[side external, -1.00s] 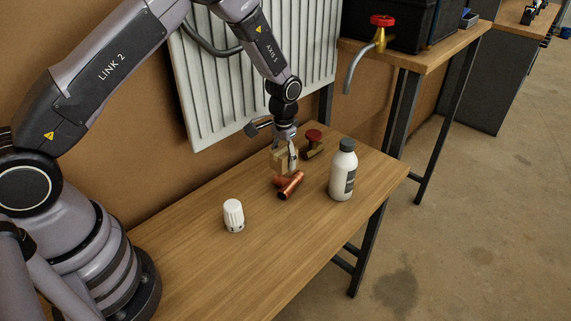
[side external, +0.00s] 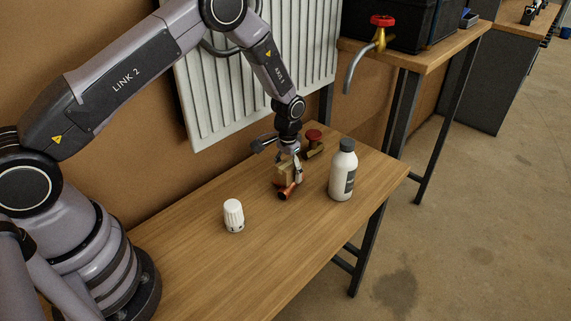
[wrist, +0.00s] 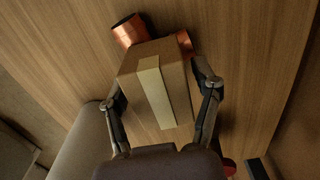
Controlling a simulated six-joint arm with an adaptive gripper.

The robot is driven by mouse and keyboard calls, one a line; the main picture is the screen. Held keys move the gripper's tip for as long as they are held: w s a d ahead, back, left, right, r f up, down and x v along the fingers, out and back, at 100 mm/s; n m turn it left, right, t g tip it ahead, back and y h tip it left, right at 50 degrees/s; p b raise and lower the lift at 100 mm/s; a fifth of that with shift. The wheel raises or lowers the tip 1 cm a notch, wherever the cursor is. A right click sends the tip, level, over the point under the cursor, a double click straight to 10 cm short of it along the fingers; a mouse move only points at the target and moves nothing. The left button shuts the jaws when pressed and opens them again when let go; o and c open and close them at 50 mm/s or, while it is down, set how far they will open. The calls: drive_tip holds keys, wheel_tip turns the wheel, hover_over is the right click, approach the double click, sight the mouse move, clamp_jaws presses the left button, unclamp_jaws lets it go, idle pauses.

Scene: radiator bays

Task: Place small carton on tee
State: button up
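The small carton (side external: 286,173) is a brown box with a pale tape strip. It sits between the fingers of my gripper (side external: 291,178), which look shut on its sides. In the wrist view, the carton (wrist: 153,85) fills the space between the two fingers (wrist: 160,93). The copper tee (side external: 287,193) lies on the bench right under the carton. One open end of the tee (wrist: 127,30) shows past the carton in the wrist view; the rest is mostly hidden. I cannot tell whether carton and tee touch.
A white bottle with a dark cap (side external: 342,172) stands close to the right of my gripper. A brass valve with a red knob (side external: 313,141) is just behind. A white thermostatic head (side external: 233,215) stands front left. The radiator (side external: 260,80) is behind. The bench front (side external: 245,270) is clear.

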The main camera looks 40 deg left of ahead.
drive_tip(key=shift+o, duration=0.3)
wheel_tip(320, 180, up, 12)
drive_tip(key=shift+r, duration=0.1)
wheel_tip(320, 180, up, 13)
drive_tip(key=t, duration=0.2)
hover_over(288, 164)
drive_tip(key=s+a, duration=0.1)
drive_tip(key=s, duration=0.4)
drive_tip(key=s+a+r, duration=0.1)
drive_tip(key=s+r, duration=0.7)
drive_tip(key=s+a+r+t, duration=0.1)
drive_tip(key=s+r, duration=0.1)
drive_tip(key=s, duration=0.8)
drive_tip(key=s+r+t, duration=0.2)
drive_tip(key=s, duration=0.8)
drive_tip(key=shift+a+r+t, duration=0.15)
drive_tip(key=shift+a+t, duration=0.15)
drive_tip(key=shift+a, duration=0.1)
